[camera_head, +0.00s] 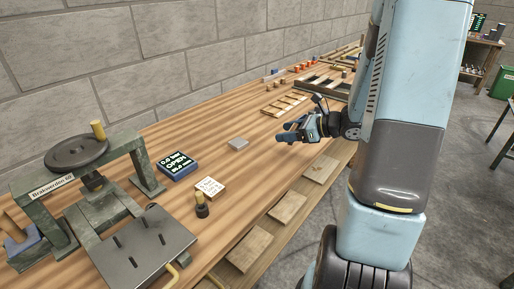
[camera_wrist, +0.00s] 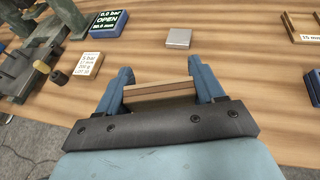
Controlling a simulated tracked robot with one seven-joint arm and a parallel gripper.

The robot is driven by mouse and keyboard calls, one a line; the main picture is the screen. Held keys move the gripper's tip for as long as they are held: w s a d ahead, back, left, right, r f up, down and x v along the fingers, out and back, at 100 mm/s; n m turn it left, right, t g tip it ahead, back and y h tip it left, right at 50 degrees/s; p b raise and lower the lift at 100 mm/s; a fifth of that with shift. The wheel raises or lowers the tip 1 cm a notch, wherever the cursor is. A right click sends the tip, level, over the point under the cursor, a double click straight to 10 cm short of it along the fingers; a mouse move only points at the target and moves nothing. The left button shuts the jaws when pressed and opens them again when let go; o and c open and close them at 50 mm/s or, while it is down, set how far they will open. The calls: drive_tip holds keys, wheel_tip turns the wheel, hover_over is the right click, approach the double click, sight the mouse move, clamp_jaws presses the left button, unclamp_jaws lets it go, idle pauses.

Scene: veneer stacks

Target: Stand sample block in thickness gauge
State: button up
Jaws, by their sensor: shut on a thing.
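My gripper (camera_head: 287,136) is above the wooden bench, right of the small grey plate. In the wrist view my gripper (camera_wrist: 162,82) is shut on a thin wooden sample block (camera_wrist: 160,92), which lies crosswise between the two blue fingers. In the head view the block cannot be made out. A blue fixture (camera_head: 22,240) with a tan upright part is at the far left edge, partly cut off; I cannot tell if it is the thickness gauge. The grey press (camera_head: 145,170) with a round handwheel stands at the left.
A display box (camera_head: 178,166) reads 0.0 bar, OPEN. Wooden trays (camera_head: 322,88) are at the back. Flat boards (camera_head: 288,208) line the front ledge.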

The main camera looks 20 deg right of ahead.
drive_tip(key=w+d+r+m+t+h, duration=0.2)
drive_tip(key=d+m, duration=0.1)
hover_over(266, 143)
drive_tip(key=f, duration=0.9)
drive_tip(key=shift+s+d+f, duration=0.1)
drive_tip(key=shift+s+f, duration=0.2)
drive_tip(key=shift+w+f, duration=0.15)
drive_tip(key=shift+f, duration=1.6)
drive_tip(key=o, duration=1)
